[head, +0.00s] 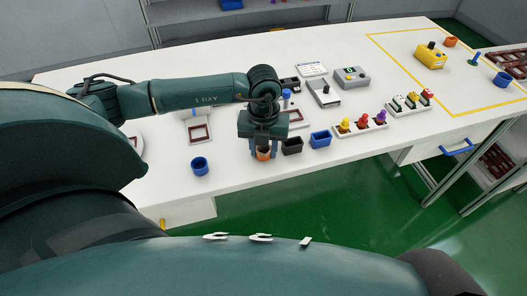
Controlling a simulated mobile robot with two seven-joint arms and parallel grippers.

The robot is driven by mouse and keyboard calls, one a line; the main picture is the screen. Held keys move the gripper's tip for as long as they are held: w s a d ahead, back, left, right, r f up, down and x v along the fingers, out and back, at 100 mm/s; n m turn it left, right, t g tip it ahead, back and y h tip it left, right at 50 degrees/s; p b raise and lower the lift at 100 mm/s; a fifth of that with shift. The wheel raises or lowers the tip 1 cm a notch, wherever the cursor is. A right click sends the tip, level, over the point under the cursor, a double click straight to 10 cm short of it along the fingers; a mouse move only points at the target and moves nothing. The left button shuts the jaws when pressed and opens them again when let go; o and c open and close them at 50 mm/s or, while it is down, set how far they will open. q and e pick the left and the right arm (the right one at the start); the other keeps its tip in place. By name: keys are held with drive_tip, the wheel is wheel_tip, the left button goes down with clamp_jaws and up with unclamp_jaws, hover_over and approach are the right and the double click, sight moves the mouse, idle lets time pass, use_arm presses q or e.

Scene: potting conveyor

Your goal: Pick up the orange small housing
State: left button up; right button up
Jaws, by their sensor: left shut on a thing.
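The orange small housing (263,154) is a small round cup near the front edge of the white table. The arm and gripper hide part of the housing. I cannot tell whether the housing touches the table. My right gripper is not in view.
A black box (292,146) and a blue box (320,139) stand close to the right of the gripper. A blue round cup (199,166) stands to the left. A tray with coloured knobs (361,125) lies further right. The white table (235,177) is bare in front.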

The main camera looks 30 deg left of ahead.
use_arm(q)
drive_tip(key=c, duration=0.4)
drive_tip(key=shift+o, duration=0.2)
